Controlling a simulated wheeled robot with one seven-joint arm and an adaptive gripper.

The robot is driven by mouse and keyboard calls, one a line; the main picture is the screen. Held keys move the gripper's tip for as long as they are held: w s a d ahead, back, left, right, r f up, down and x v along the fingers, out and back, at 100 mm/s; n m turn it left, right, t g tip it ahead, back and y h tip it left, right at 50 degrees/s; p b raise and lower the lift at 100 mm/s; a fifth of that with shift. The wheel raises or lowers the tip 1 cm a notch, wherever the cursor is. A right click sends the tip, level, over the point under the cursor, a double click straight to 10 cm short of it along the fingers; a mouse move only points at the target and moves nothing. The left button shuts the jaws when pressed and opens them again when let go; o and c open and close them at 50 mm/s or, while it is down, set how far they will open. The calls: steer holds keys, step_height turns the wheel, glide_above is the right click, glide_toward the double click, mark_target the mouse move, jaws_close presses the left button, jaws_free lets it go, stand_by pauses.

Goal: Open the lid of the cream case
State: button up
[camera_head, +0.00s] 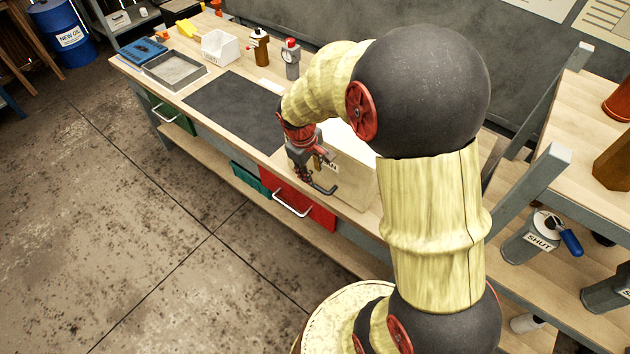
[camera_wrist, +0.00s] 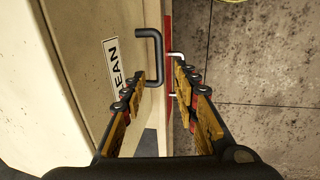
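The cream case (camera_head: 352,178) stands on the workbench, partly hidden behind my arm. Its cream face fills the left of the wrist view (camera_wrist: 80,60), with a white label (camera_wrist: 115,65) partly hidden by a finger; "EAN" is readable. A black U-shaped handle (camera_wrist: 160,50) stands out from this face and also shows in the head view (camera_head: 325,189). My gripper (camera_wrist: 162,74) is open and empty at the case front. In the wrist view the handle's bar appears between the two fingertips; I cannot tell whether it lies at their depth. The lid looks shut, though its top is mostly hidden.
A red drawer (camera_head: 303,205) with a pale handle sits below the case. The dark mat (camera_head: 235,108) left of the case is clear. Bottles (camera_head: 291,60), a white bin (camera_head: 220,46) and a grey tray (camera_head: 174,70) stand farther left. Open floor lies in front.

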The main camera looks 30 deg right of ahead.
mark_target(316, 186)
steer(key=f+b, duration=0.1)
steer(key=f, duration=0.1)
steer(key=d+f, duration=0.1)
steer(key=f, duration=0.2)
steer(key=f+b, duration=0.1)
steer(key=f, duration=0.2)
steer(key=shift+w+d+b, duration=0.2)
steer(key=shift+d+b, duration=0.1)
steer(key=shift+d, duration=0.05)
steer(key=c, duration=0.3)
steer(key=c, duration=0.4)
jaws_close()
